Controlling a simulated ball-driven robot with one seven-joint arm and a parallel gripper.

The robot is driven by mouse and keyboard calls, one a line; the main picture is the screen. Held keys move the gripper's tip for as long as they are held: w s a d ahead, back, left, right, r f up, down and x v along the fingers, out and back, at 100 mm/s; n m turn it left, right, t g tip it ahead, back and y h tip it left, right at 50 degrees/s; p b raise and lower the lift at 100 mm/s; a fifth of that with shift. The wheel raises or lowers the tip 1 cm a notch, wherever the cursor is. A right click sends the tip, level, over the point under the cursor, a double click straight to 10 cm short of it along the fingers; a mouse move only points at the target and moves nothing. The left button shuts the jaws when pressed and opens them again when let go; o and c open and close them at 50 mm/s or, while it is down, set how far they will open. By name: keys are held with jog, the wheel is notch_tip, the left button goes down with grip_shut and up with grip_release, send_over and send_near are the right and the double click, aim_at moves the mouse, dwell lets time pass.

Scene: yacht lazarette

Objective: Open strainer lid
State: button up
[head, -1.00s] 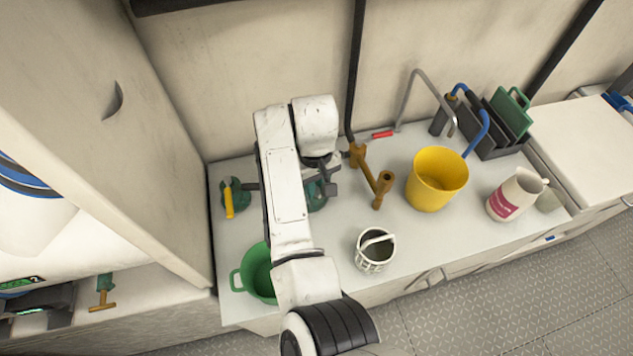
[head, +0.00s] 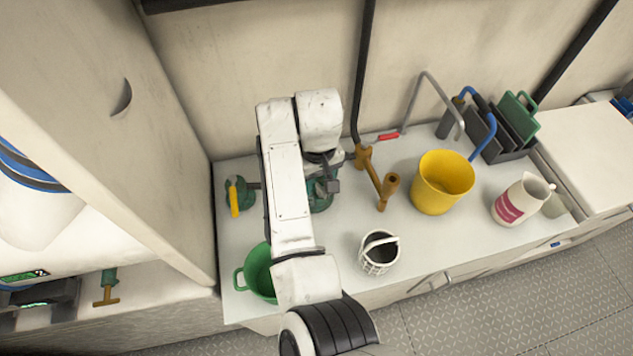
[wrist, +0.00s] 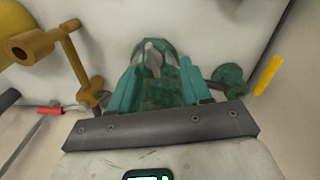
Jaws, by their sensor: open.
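The strainer (head: 320,203) is a mottled green body standing on the light worktop, partly hidden in the head view by my white arm. The wrist view shows the strainer (wrist: 162,92) from above, with a small grey handle-like piece on its top. In the wrist view, plain teal pieces flank the strainer on both sides, above my dark gripper bar. I cannot tell whether my gripper touches the lid.
A green valve with a yellow lever (head: 235,200) stands left of the strainer, and a brown pipe fitting (head: 384,190) right of it. A green bucket (head: 256,275), white basket (head: 377,262), yellow bucket (head: 440,190) and white jug (head: 514,202) share the worktop. The back wall is close behind.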

notch_tip(320, 180, up, 10)
dwell(0.4)
jog(key=shift+s+f, duration=0.1)
